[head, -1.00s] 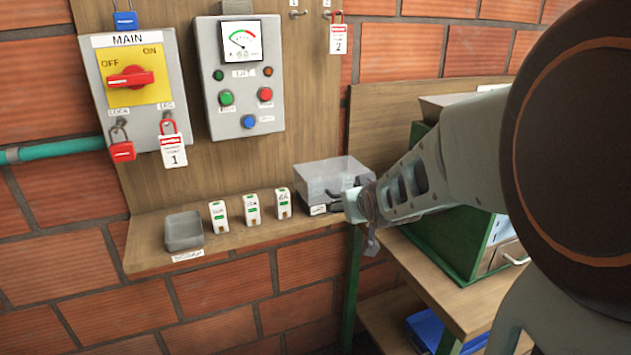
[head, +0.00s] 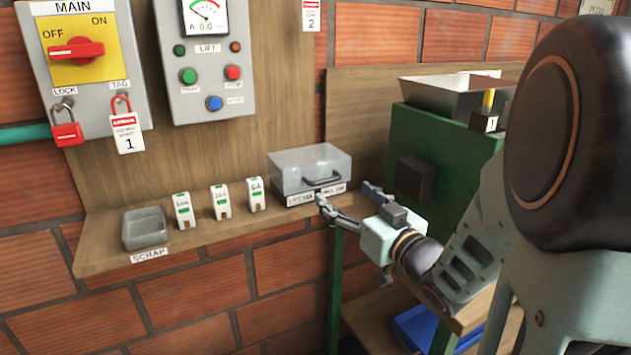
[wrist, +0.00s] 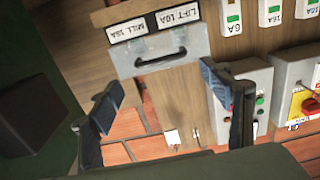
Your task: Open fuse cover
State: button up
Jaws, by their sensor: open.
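The fuse cover (head: 318,160) is a clear, boxy lid with a dark handle on its front, at the right end of the wooden shelf in the head view. It looks closed, sitting down over its base. White labels sit below it; in the wrist view, where the scene is upside down, they read LIFT 10A and MILL 16A. The wrist view shows the cover (wrist: 190,42) and its handle close ahead, between and beyond my fingers. My gripper (head: 345,195) is open and empty, in front of the cover at its lower right, apparently apart from it.
Three white fuses (head: 220,202) and a grey scrap tray (head: 145,229) stand left on the shelf (head: 100,247). The lift panel (head: 207,60) and the main switch box (head: 85,70) with red lock and tag hang above. A green machine (head: 440,150) stands close on the right.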

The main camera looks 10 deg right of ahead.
aim_at(328, 181)
jog(key=x, duration=0.8)
jog(key=shift+w+a+f, duration=0.1)
jog(key=shift+w, duration=0.2)
